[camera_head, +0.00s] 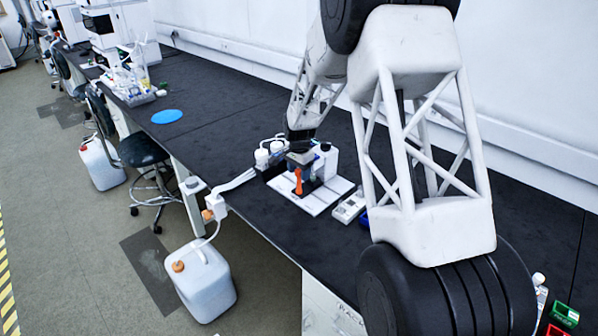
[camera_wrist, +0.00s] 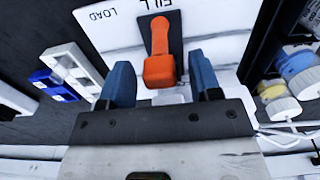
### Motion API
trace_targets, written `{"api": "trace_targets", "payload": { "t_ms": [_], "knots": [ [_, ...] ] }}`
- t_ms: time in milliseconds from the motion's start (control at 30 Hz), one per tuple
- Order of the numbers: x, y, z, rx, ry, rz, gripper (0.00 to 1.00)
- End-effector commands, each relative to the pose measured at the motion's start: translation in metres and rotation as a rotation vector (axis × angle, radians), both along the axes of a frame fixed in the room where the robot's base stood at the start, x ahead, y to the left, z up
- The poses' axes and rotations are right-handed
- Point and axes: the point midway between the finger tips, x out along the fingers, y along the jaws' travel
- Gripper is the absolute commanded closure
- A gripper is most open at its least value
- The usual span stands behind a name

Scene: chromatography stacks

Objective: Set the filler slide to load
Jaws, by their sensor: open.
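The filler slide's orange handle (camera_head: 298,181) stands at the white plate (camera_head: 311,206) on the bench. In the wrist view the orange handle (camera_wrist: 161,68) lies along a dark strip marked FILL, with LOAD lettered on the white panel (camera_wrist: 101,34) to its left. My gripper (camera_wrist: 160,62) is open, its two blue fingers on either side of the handle's near block in that view. Gaps show on both sides, so neither finger visibly touches it. Whether the fingertips are level with the handle is hard to tell. My gripper (camera_head: 301,158) is just above and behind the handle in the head view.
White-capped bottles (camera_head: 262,157) stand close left of the plate. A white rack (camera_head: 349,207) lies to its right; in the wrist view a blue block (camera_wrist: 52,84) is beside it. A blue disc (camera_head: 167,116) lies farther along the bench, with clear black surface between.

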Motion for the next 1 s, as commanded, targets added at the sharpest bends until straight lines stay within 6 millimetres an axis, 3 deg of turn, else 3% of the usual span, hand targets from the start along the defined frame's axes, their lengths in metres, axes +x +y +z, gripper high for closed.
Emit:
{"api": "trace_targets", "payload": {
  "t_ms": [67,467,767,1000],
  "knots": [
    [0.000,0.000,0.000,0.000,0.000,0.000,0.43],
    [0.000,0.000,0.000,0.000,0.000,0.000,1.00],
    [-0.005,-0.005,0.000,0.000,0.000,-0.001,1.00],
    [-0.022,-0.023,0.000,-0.001,0.001,-0.002,1.00]
  ]
}}
